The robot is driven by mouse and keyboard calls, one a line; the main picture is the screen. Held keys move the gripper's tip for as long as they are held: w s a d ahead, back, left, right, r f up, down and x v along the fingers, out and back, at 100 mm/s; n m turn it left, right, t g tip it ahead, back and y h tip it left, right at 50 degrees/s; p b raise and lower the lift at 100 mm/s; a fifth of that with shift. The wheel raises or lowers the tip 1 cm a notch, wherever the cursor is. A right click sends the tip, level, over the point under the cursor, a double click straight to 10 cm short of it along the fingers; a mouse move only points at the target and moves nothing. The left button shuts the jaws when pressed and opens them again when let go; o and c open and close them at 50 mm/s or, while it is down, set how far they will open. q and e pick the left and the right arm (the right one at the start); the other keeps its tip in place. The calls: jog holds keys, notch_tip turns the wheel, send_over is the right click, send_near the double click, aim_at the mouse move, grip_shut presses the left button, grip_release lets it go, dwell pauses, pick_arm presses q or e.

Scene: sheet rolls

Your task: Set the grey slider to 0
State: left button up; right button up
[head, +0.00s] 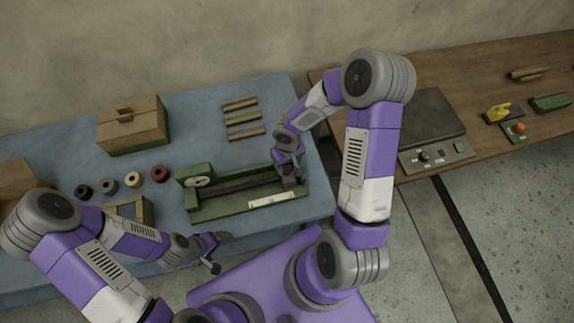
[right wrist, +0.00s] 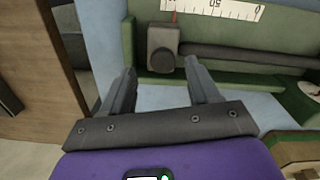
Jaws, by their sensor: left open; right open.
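The grey slider (right wrist: 163,55) is a block with a round knob on the green ruler device (head: 235,208). A white scale strip (head: 271,200) runs along the device; in the right wrist view the scale (right wrist: 215,10) reads upside down, with 50 near its middle and 0 at its right end. The slider's red pointer is left of the 50, away from the 0. My right gripper (right wrist: 163,88) is open, its fingertips close to the slider's knob; contact is unclear. In the head view it largely covers the slider. My left gripper (head: 219,252) is open and empty at the blue table's front edge.
A dial (head: 198,181) sits at the device's left end. Several small rolls (head: 133,180) stand left of it. A wooden box (head: 132,127) and several sticks (head: 242,117) lie behind. A brown table (head: 480,75) with a dark flat machine (head: 430,115) stands right.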

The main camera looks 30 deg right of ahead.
aim_at(287, 174)
jog(key=shift+f, duration=1.35)
jog(key=shift+w, duration=0.1)
grip_shut()
